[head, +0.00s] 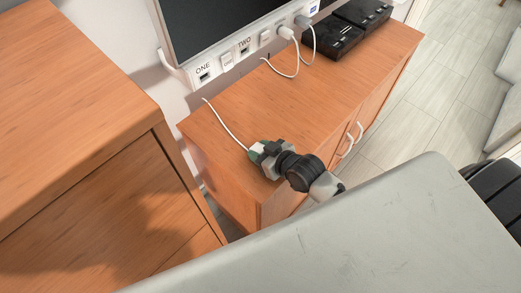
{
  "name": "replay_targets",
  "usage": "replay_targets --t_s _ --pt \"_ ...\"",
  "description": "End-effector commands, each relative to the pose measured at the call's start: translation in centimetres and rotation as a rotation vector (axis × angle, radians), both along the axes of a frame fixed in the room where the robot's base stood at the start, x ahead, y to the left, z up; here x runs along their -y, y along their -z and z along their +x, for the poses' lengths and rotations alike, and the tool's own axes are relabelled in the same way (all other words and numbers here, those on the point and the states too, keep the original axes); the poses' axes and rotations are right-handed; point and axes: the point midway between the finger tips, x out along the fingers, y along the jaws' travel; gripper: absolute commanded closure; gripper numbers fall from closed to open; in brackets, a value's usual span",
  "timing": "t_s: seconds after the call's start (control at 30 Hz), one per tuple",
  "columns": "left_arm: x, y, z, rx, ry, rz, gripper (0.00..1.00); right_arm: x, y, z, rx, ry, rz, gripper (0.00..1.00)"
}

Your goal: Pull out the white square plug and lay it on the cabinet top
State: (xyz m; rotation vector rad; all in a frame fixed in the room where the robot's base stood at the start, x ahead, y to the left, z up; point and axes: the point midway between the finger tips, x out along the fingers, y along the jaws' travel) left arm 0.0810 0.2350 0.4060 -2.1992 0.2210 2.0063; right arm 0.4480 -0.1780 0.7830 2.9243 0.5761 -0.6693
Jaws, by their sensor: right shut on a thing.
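My right gripper (262,150) is low over the front left part of the cabinet top (335,90). It is shut on the white square plug, which is mostly hidden between the fingers. A white cable (228,127) runs from the gripper to the back left edge of the cabinet top. I cannot tell whether the plug touches the wood. My left gripper is not in view.
A white socket strip (228,61) under the screen (215,20) has openings labelled ONE and TWO. A white plug (286,33) and a grey plug (303,21) sit in it. Black boxes (332,39) stand at the back right. The cabinet top's middle is clear.

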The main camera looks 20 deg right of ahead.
Motion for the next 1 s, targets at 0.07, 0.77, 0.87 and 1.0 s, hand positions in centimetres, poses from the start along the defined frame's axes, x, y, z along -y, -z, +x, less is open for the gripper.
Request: replay_targets --t_s 0.07,0.77,0.87,1.0 --pt "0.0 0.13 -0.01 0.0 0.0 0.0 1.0 0.0 0.08 0.01 0.001 0.0 0.0 1.0" --pt "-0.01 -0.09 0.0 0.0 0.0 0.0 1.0 0.03 -0.04 -0.08 -0.001 0.0 0.0 0.33" --pt "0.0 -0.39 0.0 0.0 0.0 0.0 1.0 0.13 -0.21 -0.33 -0.002 0.0 -0.001 0.33" --pt "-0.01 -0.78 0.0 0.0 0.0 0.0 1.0 0.29 -0.41 -0.68 -0.001 0.0 0.0 0.33"
